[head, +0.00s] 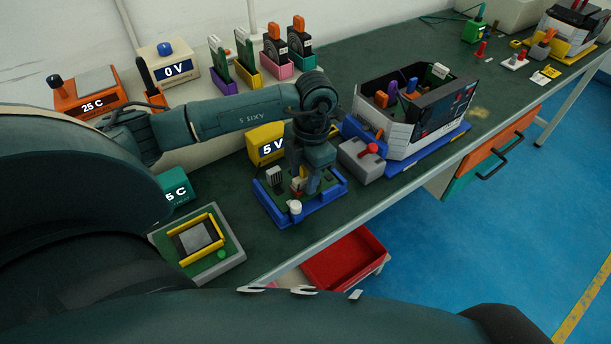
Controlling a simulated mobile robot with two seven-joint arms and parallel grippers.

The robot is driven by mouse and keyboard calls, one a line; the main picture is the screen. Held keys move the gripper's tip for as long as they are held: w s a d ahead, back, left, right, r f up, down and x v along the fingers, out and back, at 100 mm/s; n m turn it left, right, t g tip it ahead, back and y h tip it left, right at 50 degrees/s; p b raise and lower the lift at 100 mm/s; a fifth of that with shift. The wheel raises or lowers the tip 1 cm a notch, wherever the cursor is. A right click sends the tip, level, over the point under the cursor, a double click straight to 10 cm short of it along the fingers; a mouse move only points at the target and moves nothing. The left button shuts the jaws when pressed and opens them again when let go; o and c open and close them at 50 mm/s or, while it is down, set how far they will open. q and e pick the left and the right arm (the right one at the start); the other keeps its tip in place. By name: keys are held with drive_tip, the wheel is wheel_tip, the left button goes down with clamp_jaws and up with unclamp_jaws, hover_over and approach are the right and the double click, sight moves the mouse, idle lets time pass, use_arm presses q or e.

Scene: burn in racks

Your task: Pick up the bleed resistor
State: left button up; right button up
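My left gripper (304,186) points down over a green circuit board in a blue tray (322,205). Small parts stand on the board, among them a finned grey part (274,176) and a white-topped cylinder (295,207). A small red and yellow part shows by the fingertips. I cannot tell which part is the bleed resistor, or whether the fingers are open or touch anything. My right gripper is not in view.
A yellow "5 V" meter (266,144) stands behind the tray. A grey box with a red knob (362,158) and an open-topped unit with a dark screen (432,117) stand to the right. A grey fixture (230,254) is front left. A red bin (343,258) lies below the bench edge.

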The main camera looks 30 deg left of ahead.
use_arm(q)
clamp_jaws()
drive_tip(key=shift+r, duration=0.15)
